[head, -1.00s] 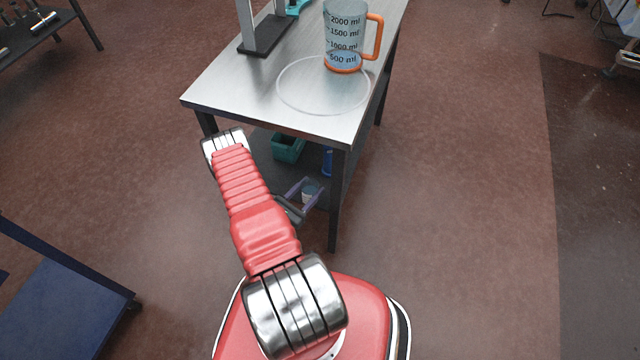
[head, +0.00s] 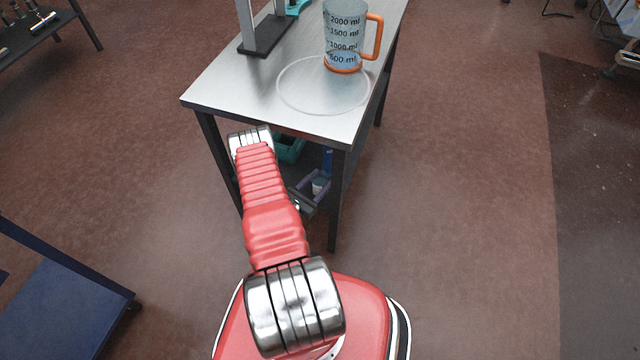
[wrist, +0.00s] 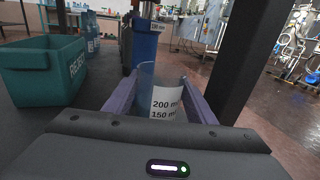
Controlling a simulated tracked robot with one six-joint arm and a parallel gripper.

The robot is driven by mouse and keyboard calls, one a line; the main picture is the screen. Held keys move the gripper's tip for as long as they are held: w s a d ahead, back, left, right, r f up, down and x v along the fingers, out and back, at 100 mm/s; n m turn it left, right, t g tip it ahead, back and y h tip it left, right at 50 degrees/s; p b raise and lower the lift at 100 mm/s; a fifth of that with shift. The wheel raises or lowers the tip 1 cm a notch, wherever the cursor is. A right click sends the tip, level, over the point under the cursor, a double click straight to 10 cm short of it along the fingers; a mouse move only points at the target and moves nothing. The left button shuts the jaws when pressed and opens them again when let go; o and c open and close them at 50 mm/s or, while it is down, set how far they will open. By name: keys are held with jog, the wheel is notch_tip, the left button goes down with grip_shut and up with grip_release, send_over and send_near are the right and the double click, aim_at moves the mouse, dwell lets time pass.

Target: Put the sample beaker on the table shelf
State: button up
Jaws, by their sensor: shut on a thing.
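The sample beaker (wrist: 160,98), a small clear beaker marked 200 ml and 150 ml, stands about upright between my gripper's two purple fingers (wrist: 160,90) in the wrist view. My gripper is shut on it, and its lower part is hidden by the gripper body. In the head view my gripper (head: 313,187) and the beaker (head: 319,186) show below the table top, beside the front right leg. The table shelf (head: 312,160) is the dark lower board. I cannot tell whether the beaker touches it.
A green bin marked REJECT (wrist: 45,72) stands on the shelf at left, with a blue container (wrist: 145,45) farther back. The dark table leg (wrist: 238,60) is close on the right. A large orange-handled jug (head: 343,40) and a ring (head: 323,112) are on the table top (head: 240,85).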

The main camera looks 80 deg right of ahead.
jog(key=shift+f, duration=0.95)
jog(key=o, duration=1.2)
jog(key=shift+f, duration=0.1)
jog(key=shift+w, duration=0.1)
jog(key=v, duration=1.2)
